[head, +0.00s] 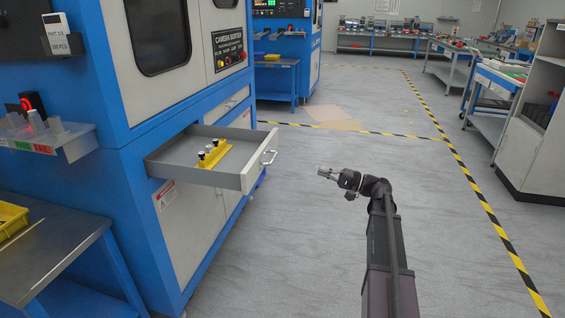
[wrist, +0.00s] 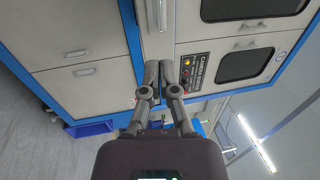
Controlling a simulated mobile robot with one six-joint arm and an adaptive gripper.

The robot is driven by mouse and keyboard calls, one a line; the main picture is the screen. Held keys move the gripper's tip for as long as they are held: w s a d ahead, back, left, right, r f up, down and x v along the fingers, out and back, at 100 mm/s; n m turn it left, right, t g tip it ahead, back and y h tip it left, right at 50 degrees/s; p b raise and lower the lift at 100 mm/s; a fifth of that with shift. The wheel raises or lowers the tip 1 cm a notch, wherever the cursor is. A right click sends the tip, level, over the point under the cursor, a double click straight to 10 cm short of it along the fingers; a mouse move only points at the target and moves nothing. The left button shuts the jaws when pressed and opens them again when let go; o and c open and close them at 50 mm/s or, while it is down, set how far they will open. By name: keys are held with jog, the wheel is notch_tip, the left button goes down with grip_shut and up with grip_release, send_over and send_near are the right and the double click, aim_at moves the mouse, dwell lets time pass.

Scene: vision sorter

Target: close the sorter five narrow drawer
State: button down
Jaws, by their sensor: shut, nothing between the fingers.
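The narrow drawer (head: 246,178) of the blue and white camera sorter (head: 190,85) is pulled out in the head view. Its front carries a silver handle (head: 268,157). A yellow holder (head: 211,157) with several small metal and black pieces lies inside. My gripper (head: 322,173) is in the air to the right of the drawer front, apart from it. In the wrist view my gripper (wrist: 158,70) has its fingers together and empty. The sorter's front is beyond them; I cannot tell there which panel is the open drawer.
A metal side table (head: 60,245) with a yellow bin (head: 12,220) stands at the left. A clear tray (head: 50,140) juts from the sorter. Grey floor (head: 290,250) is free around my arm. A shelf unit (head: 525,140) and benches stand at the right and back.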

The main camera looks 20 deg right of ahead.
jog(key=p+x, duration=0.2)
jog(key=x, duration=1.2)
jog(key=shift+p, duration=0.35)
dwell(0.3)
